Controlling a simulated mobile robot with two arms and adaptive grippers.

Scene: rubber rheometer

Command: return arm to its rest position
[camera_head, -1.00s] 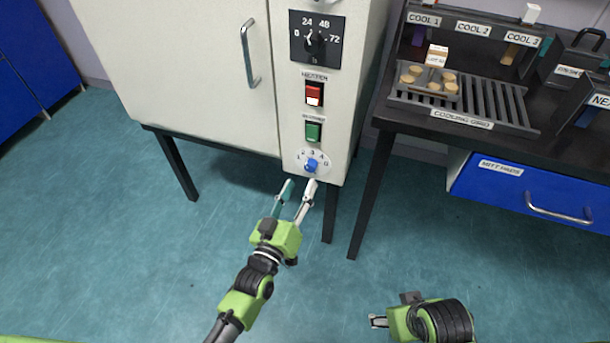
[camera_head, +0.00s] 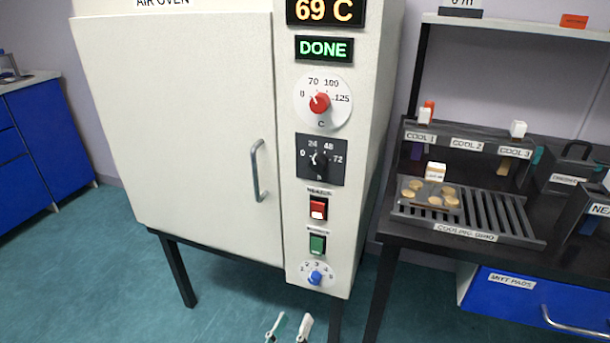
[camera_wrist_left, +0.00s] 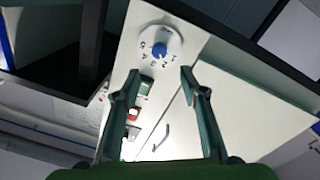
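My left gripper (camera_head: 289,326) shows only its fingertips at the bottom edge of the head view, below the oven's blue knob (camera_head: 315,277). Its two fingers are apart with nothing between them. In the left wrist view my left gripper (camera_wrist_left: 160,85) is open, and the blue knob (camera_wrist_left: 159,49) shows ahead between and beyond the fingertips, apart from them. The air oven (camera_head: 190,130) has its door shut, and its displays read 69 C and DONE. My right gripper is out of the head view.
A black bench with a cooling grid (camera_head: 480,215) stands right of the oven, with a tray of several tan discs (camera_head: 430,194) on it. A blue drawer (camera_head: 515,299) labelled mitt pads is below. Open floor (camera_head: 120,290) lies in front of the oven.

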